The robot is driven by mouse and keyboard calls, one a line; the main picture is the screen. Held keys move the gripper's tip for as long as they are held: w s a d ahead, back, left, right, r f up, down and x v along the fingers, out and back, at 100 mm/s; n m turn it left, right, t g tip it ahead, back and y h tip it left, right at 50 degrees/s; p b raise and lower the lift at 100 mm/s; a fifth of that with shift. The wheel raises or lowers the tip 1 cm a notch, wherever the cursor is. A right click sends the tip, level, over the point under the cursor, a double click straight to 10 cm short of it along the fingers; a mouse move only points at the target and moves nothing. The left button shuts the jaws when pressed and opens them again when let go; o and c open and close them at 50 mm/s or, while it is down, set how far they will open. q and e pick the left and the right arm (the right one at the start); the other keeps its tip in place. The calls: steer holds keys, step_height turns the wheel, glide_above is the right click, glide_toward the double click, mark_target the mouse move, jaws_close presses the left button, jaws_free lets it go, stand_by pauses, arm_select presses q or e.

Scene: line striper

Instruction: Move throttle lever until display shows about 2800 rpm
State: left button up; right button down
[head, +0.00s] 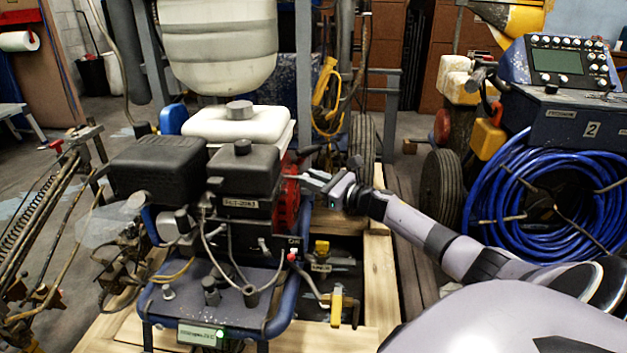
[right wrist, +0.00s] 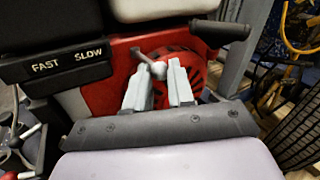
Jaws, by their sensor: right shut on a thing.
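My right gripper (head: 313,182) reaches in from the right to the side of the engine (head: 245,175). In the right wrist view, its two pale fingers (right wrist: 159,88) are closed around the throttle lever (right wrist: 157,69), which has a light round knob and a thin arm rising to the upper left. A black label (right wrist: 68,60) reading FAST and SLOW is left of the lever, on the engine. In the head view the lever cannot be told apart from the fingers. The display (head: 201,336) is low on the front of the frame, with a lit green light; its reading is too small to make out. My left gripper is out of view.
A red recoil housing (right wrist: 185,65) is behind the fingers. A black handle (right wrist: 220,31) is at upper right. Coiled blue hose (head: 520,195) and a control panel (head: 565,65) stand at right. A yellow-handled valve (head: 337,305) is below my right gripper.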

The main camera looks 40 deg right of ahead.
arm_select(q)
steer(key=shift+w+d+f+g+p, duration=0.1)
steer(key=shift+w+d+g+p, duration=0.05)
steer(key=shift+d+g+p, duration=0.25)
arm_select(e)
steer(key=shift+s+a+m+h, duration=0.2)
steer(key=shift+a+m+h, duration=0.2)
steer(key=shift+m+h, duration=0.3)
steer(key=c, duration=1)
jaws_free()
arm_select(q)
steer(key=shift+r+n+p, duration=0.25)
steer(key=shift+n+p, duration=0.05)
steer(key=shift+p, duration=0.7)
arm_select(e)
steer(key=shift+s+d, duration=0.15)
steer(key=shift+s, duration=1.65)
steer(key=shift+s+d, duration=0.1)
steer(key=shift+s, duration=1.7)
